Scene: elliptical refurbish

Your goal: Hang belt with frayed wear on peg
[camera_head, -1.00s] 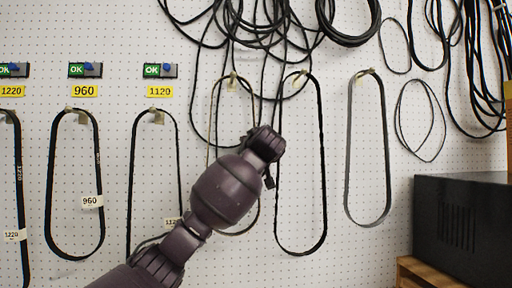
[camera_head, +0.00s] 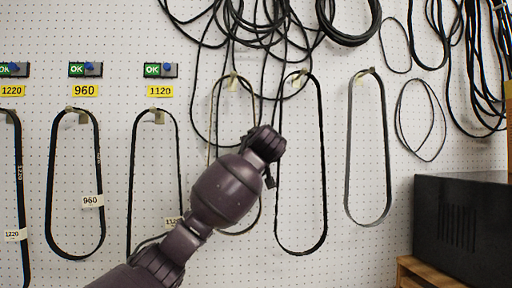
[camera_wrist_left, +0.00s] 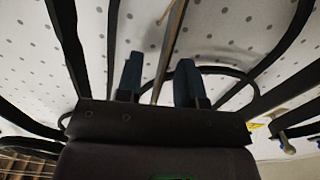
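Belts hang in long loops on a white pegboard wall in the head view. The belt with brownish, worn-looking edges (camera_head: 210,130) hangs from a peg (camera_head: 233,79) behind my left arm, which hides much of it. My left gripper (camera_wrist_left: 158,80) shows two blue fingers held apart in the left wrist view. A thin brownish strip (camera_wrist_left: 170,45), seen edge-on, runs between the fingers without clear contact with either. In the head view my wrist hides the fingers. My right gripper is not in view.
A black belt (camera_head: 323,160) and a grey belt (camera_head: 387,150) hang to the right. Belts tagged 960 (camera_head: 48,190) and 1120 (camera_head: 132,180) hang left under green OK labels. Cable coils (camera_head: 350,38) hang above. A black box (camera_head: 460,225) stands lower right.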

